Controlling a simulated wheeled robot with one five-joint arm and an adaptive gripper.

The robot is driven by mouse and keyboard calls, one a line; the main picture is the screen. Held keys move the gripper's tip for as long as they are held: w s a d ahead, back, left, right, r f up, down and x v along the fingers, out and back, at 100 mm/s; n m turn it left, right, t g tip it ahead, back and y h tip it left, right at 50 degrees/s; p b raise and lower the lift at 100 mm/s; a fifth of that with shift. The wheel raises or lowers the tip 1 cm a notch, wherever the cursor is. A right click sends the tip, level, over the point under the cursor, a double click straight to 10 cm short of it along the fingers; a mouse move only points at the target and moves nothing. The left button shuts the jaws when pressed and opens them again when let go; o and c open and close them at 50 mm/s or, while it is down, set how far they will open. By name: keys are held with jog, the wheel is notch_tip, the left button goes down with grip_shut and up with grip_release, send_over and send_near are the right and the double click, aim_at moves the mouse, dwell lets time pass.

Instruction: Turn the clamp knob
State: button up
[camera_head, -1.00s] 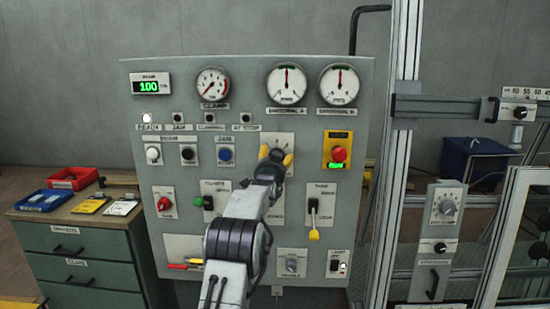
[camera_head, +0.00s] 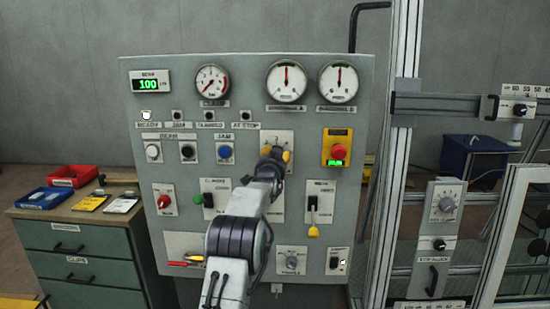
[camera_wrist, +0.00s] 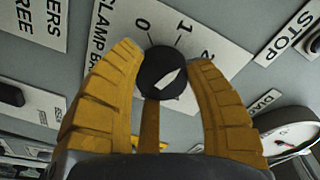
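The clamp knob (camera_wrist: 163,73) is a round black knob with a white pointer mark. It sits on a white plate (camera_wrist: 107,65) lettered "CLAMP B", with the numbers 0, 1 and 2 visible. The pointer slants up and right, roughly toward the 2. My gripper (camera_wrist: 165,62) has one yellow finger on each side of the knob, and both fingertips appear to touch it.
The grey panel (camera_head: 240,80) carries gauges, buttons and switches. A red button on a yellow plate (camera_head: 337,148) is right of my gripper, with a yellow-tipped lever (camera_head: 313,230) below. A green-knobbed switch (camera_head: 198,199) is to the left. A metal frame post (camera_head: 400,150) stands at the right.

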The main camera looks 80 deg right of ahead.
jog(key=shift+w+f, duration=0.1)
jog(key=shift+w, duration=0.05)
jog(key=c, duration=0.3)
jog(key=shift+f+n+b, duration=0.1)
jog(key=shift+n+b, duration=0.2)
jog(key=shift+f+n+b, duration=0.25)
jog(key=shift+n+b, duration=0.85)
jog(key=shift+n, duration=0.1)
jog(key=shift+n+b, duration=1.35)
jog(key=shift+n, duration=0.15)
jog(key=shift+f, duration=0.15)
jog(key=o, duration=0.7)
jog(key=shift+c, duration=0.2)
jog(key=o, duration=0.5)
jog(key=shift+w+r, duration=0.15)
jog(key=shift+r, duration=0.05)
jog(key=shift+o, duration=0.2)
